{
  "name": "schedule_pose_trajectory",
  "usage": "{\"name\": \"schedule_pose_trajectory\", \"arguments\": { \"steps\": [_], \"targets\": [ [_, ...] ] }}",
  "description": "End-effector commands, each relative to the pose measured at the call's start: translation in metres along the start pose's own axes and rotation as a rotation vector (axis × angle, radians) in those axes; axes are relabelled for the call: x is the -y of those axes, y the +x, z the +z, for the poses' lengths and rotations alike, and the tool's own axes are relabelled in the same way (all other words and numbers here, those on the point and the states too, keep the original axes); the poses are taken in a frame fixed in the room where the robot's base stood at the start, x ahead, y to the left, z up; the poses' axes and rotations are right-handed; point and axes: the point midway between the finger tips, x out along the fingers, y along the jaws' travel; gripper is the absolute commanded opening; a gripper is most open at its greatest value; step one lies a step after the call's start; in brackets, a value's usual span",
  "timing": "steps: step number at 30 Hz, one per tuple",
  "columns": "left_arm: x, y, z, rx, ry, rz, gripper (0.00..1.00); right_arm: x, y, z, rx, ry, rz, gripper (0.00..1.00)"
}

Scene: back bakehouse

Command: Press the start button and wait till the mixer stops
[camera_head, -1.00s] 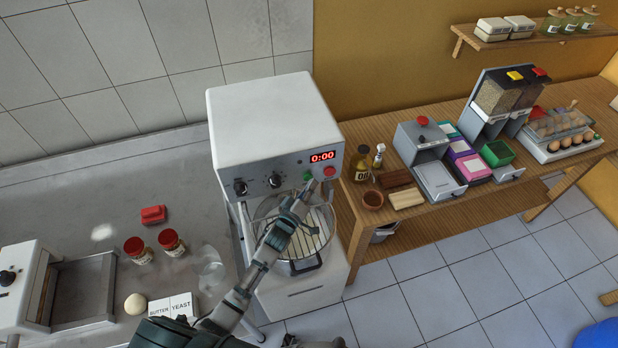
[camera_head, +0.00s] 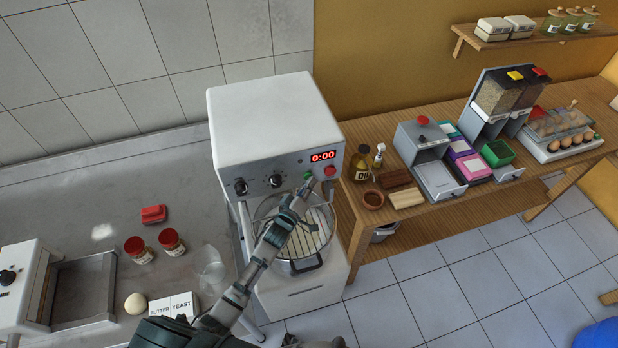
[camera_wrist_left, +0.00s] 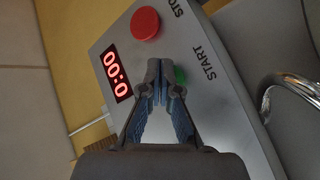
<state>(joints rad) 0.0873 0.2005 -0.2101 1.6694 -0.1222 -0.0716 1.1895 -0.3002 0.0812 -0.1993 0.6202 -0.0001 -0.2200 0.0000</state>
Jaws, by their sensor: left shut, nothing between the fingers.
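The white mixer (camera_head: 262,115) stands in the middle of the head view, its red display (camera_head: 323,156) reading 0:00. The green start button (camera_head: 308,176) and the red stop button (camera_head: 330,171) sit below the display. My left gripper (camera_head: 304,190) is shut and empty, its tips at the start button. In the left wrist view the fingertips (camera_wrist_left: 161,70) partly cover the green start button (camera_wrist_left: 180,76) beside the START label; whether they touch it I cannot tell. The wire-guarded bowl (camera_head: 290,238) is partly hidden behind my left arm. My right gripper is not in view.
A steel counter (camera_head: 70,195) at the left holds red-lidded jars (camera_head: 172,242), a glass (camera_head: 210,262), and butter and yeast packs (camera_head: 173,306). A wooden bench (camera_head: 440,212) with dispensers and boxes stands right of the mixer. Tiled floor (camera_head: 440,290) lies open at the lower right.

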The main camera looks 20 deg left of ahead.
Motion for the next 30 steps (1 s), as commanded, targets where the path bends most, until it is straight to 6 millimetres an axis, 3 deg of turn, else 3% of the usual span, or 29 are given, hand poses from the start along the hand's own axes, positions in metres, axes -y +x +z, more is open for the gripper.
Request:
{"name": "schedule_pose_trajectory", "arguments": {
  "steps": [16, 30],
  "targets": [
    [0.001, 0.002, -0.002, -0.002, 0.0, 0.001, 0.0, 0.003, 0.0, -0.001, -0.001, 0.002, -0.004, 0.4],
    [-0.007, -0.013, 0.005, -0.002, -0.001, 0.001, 0.0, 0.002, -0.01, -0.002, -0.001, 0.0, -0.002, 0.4]
  ]
}}
